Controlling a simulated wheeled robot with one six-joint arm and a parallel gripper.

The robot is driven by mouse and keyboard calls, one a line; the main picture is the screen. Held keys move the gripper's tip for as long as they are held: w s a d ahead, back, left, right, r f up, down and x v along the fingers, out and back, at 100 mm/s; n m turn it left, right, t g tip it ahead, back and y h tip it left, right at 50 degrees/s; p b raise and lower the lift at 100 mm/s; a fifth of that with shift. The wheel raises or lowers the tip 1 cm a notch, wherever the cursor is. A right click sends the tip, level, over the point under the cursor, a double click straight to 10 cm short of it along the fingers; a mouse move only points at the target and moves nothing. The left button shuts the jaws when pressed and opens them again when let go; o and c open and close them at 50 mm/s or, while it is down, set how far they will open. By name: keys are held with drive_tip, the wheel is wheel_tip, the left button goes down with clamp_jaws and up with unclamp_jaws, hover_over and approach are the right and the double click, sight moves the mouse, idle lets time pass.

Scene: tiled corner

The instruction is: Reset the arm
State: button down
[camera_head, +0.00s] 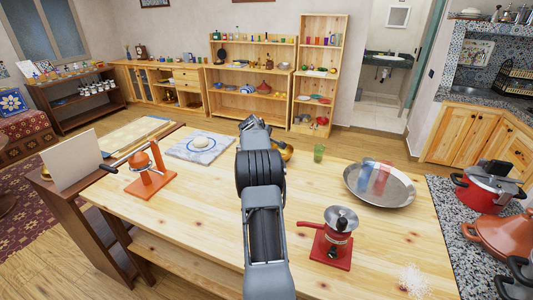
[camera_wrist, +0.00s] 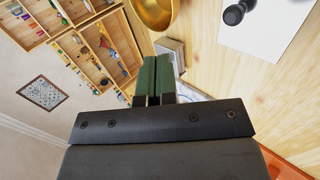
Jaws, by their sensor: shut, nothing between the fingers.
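My arm reaches out over the wooden table (camera_head: 215,225) in the head view, with its far end near the table's back edge. In the wrist view my gripper (camera_wrist: 157,62) shows two dark green fingers side by side, closed together and holding nothing. In the head view the arm hides the fingers. A brass-coloured bowl (camera_wrist: 155,10) is just beyond the fingertips in the wrist view, apart from them as far as I can tell. Part of a golden thing (camera_head: 287,152) shows beside the arm's end in the head view.
On the table are an orange stand (camera_head: 150,175), a marble board (camera_head: 198,148) with a pale round thing, a green cup (camera_head: 318,152), a metal pan (camera_head: 350,190) with red and blue things, and a red grinder (camera_head: 335,240). Pots stand at right. The table's front middle-left is clear.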

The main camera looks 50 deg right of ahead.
drive_tip(key=shift+r, duration=1.95)
drive_tip(key=s+a+f+m+g+y, duration=0.1)
drive_tip(key=s+a+f+m+y, duration=0.15)
drive_tip(key=a, duration=0.35)
drive_tip(key=s+a+f+m+y, duration=0.1)
drive_tip(key=a+f+m, duration=0.2)
drive_tip(key=a+f, duration=0.15)
drive_tip(key=s+a+r+t+y, duration=0.1)
drive_tip(key=s+a, duration=0.4)
drive_tip(key=a, duration=0.9)
drive_tip(key=s+a+r+n+t+y, duration=0.1)
drive_tip(key=s+a, duration=0.4)
drive_tip(key=a, duration=0.9)
drive_tip(key=s+a+r+n+t+y, duration=0.1)
drive_tip(key=s+a+r+y, duration=0.2)
drive_tip(key=a, duration=1.1)
drive_tip(key=shift+s+r, duration=0.45)
drive_tip(key=shift+s, duration=1.1)
